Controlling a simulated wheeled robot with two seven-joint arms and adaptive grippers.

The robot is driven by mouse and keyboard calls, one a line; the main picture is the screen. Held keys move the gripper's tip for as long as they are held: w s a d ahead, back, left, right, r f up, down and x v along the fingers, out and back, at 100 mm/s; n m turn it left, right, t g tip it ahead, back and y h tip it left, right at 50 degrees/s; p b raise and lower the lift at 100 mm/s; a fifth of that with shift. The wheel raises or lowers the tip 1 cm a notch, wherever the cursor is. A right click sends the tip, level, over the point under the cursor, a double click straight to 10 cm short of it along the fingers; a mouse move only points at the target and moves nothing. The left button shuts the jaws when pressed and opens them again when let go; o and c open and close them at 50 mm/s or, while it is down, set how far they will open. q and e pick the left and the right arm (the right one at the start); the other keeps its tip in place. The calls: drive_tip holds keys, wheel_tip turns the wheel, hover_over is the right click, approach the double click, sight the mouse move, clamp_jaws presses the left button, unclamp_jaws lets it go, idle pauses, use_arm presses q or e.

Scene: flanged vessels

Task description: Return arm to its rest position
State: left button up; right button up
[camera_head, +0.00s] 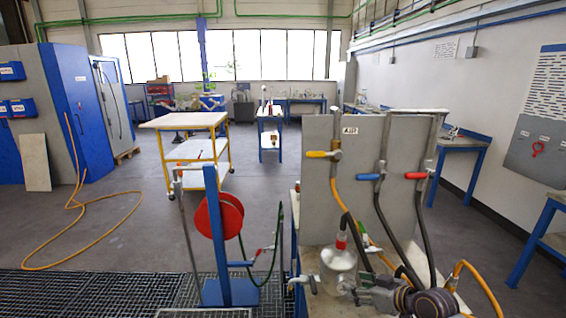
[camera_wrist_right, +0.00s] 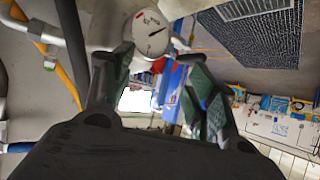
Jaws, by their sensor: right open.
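My right gripper (camera_head: 362,291) is at the lower right of the head view, low beside the silver vessel (camera_head: 338,262) with a red part on top. In the right wrist view, the two dark fingers of the right gripper (camera_wrist_right: 160,68) are spread apart, with nothing held between them. My left gripper is not in view.
A grey panel (camera_head: 352,215) with yellow, blue and red valve handles and hoses stands behind the vessel. A red reel (camera_head: 218,217) on a blue stand is to the left. A yellow-framed table (camera_head: 185,121) stands farther back. Open floor (camera_head: 130,220) lies at left.

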drive_tip(key=s+a+f+m+g+h, duration=0.1)
drive_tip(key=s+a+f+g+h, duration=0.15)
drive_tip(key=s+f, duration=0.75)
drive_tip(key=s+d+m+g+h, duration=0.2)
drive_tip(key=s+m+g+h, duration=0.15)
drive_tip(key=s, duration=1.25)
wheel_tip(320, 180, down, 34)
drive_tip(key=s+g, duration=0.1)
drive_tip(key=s, duration=0.1)
drive_tip(key=s+d+f, duration=0.1)
drive_tip(key=s+f, duration=0.8)
drive_tip(key=s, duration=0.2)
drive_tip(key=s+d+f+g, duration=0.1)
drive_tip(key=s+d+f, duration=0.1)
drive_tip(key=s+f, duration=0.7)
drive_tip(key=shift+s+d+f+g, duration=0.3)
drive_tip(key=shift+s+f, duration=0.1)
drive_tip(key=shift+s, duration=0.75)
drive_tip(key=shift+n, duration=0.25)
